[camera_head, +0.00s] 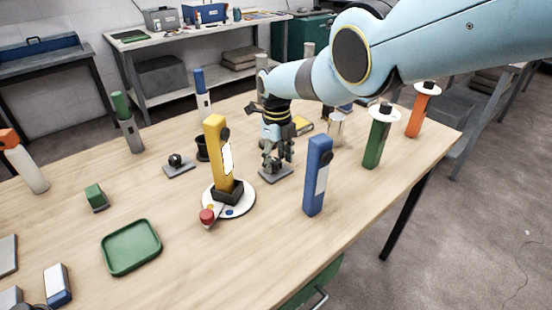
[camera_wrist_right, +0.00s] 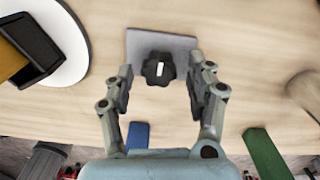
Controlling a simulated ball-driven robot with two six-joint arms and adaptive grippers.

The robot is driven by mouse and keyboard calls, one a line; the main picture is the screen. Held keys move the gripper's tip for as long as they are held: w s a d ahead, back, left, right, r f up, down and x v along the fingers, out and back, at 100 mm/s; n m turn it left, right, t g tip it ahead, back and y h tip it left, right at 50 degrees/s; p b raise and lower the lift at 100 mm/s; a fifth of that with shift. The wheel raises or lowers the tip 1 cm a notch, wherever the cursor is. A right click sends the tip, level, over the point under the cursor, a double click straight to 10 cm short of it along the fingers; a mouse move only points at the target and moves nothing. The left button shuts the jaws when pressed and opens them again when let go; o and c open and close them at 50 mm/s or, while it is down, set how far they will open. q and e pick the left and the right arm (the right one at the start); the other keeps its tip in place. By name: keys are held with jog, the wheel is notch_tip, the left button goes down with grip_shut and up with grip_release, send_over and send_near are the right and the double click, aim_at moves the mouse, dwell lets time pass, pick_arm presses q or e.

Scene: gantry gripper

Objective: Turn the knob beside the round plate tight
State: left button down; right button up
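The white round plate (camera_head: 243,207) carries a yellow post (camera_head: 216,150) on a black foot; its edge also shows at the upper left of the right wrist view (camera_wrist_right: 78,45). Beside it, a black lobed knob (camera_wrist_right: 159,69) with a white mark sits on a small grey base plate (camera_wrist_right: 183,45). My right gripper (camera_head: 272,162) points down over this base plate and mostly hides the knob in the head view. In the right wrist view its two fingers stand apart on either side of the knob, without visible contact. My left gripper is not in view.
A blue post (camera_head: 316,175) stands close to the right of my right gripper. Green (camera_head: 376,142) and orange (camera_head: 418,114) posts with white discs stand farther right. Another knob on a grey plate (camera_head: 178,168) lies to the left. A green tray (camera_head: 131,247) lies at front left.

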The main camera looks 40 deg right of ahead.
aim_at(277, 161)
dwell(0.3)
jog(key=shift+w+r, duration=0.1)
jog(key=shift+r, duration=0.35)
notch_tip(277, 161, up, 11)
dwell(0.7)
